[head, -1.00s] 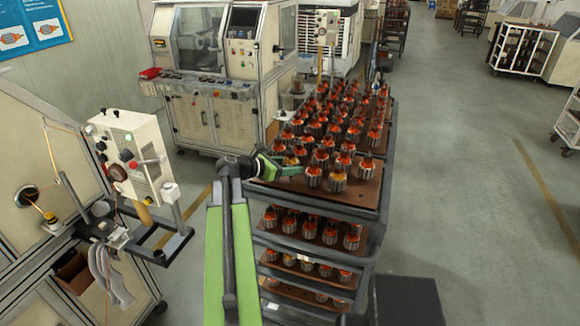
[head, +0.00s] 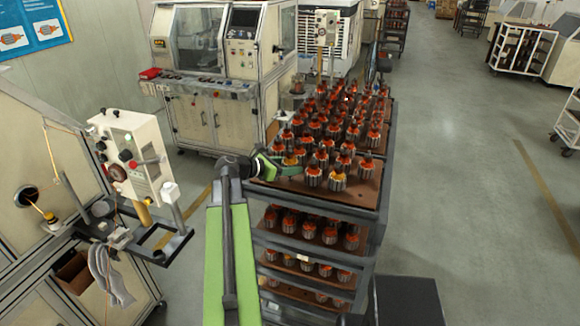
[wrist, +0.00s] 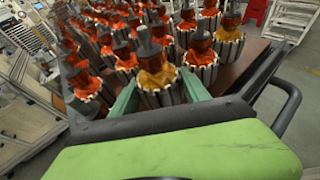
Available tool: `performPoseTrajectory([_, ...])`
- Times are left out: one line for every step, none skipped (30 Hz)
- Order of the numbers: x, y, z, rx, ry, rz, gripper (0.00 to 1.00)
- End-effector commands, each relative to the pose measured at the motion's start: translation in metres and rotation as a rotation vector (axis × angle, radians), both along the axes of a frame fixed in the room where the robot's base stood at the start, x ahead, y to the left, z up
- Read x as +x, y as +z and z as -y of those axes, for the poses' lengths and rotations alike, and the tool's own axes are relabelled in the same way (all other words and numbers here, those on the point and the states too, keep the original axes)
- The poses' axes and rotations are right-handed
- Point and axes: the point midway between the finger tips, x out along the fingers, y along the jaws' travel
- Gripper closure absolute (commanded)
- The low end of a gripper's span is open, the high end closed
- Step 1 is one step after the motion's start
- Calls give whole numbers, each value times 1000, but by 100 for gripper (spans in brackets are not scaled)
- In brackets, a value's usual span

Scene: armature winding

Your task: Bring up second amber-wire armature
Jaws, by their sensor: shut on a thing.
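One amber-wire armature (wrist: 155,75) stands between the two teal fingers of my gripper (wrist: 158,98) in the wrist view. The fingers are shut on its ribbed metal core, and it is upright among the others. In the head view this armature (head: 290,159) shows at the left front of the cart top, partly hidden by my gripper (head: 289,169). A second amber-wire armature (head: 338,179) stands free at the front edge of the tray; it shows to the right of my gripper in the wrist view (wrist: 230,40).
Orange-wire armatures (head: 314,176) crowd close around on the brown tray (head: 364,190) of the cart. Lower shelves hold more. A winding machine (head: 125,155) with a bracket stands at left. The floor (head: 470,200) right of the cart is clear.

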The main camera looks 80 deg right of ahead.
Motion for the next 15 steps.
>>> performPoseTrajectory([1, -1, 0, 1, 3, 1, 100])
performPoseTrajectory([1, -1, 0, 1, 3, 1, 100])
performPoseTrajectory([1, -1, 0, 1, 3, 1, 100])
performPoseTrajectory([1, -2, 0, 1, 3, 1, 100])
performPoseTrajectory([1, -2, 0, 1, 3, 1, 100])
performPoseTrajectory([1, -2, 0, 1, 3, 1, 43])
performPoseTrajectory([1, -2, 0, 1, 3, 1, 40])
performPoseTrajectory([1, -2, 0, 1, 3, 1, 36])
performPoseTrajectory([1, -2, 0, 1, 3, 1, 30])
performPoseTrajectory([1, -2, 0, 1, 3, 1, 26])
performPoseTrajectory([2, -2, 0, 2, 3, 2, 22])
performPoseTrajectory([2, -2, 0, 2, 3, 2, 21])
performPoseTrajectory([2, -2, 0, 2, 4, 2, 21])
performPoseTrajectory([2, -2, 0, 2, 4, 3, 21])
performPoseTrajectory([2, -3, 0, 2, 4, 3, 21])
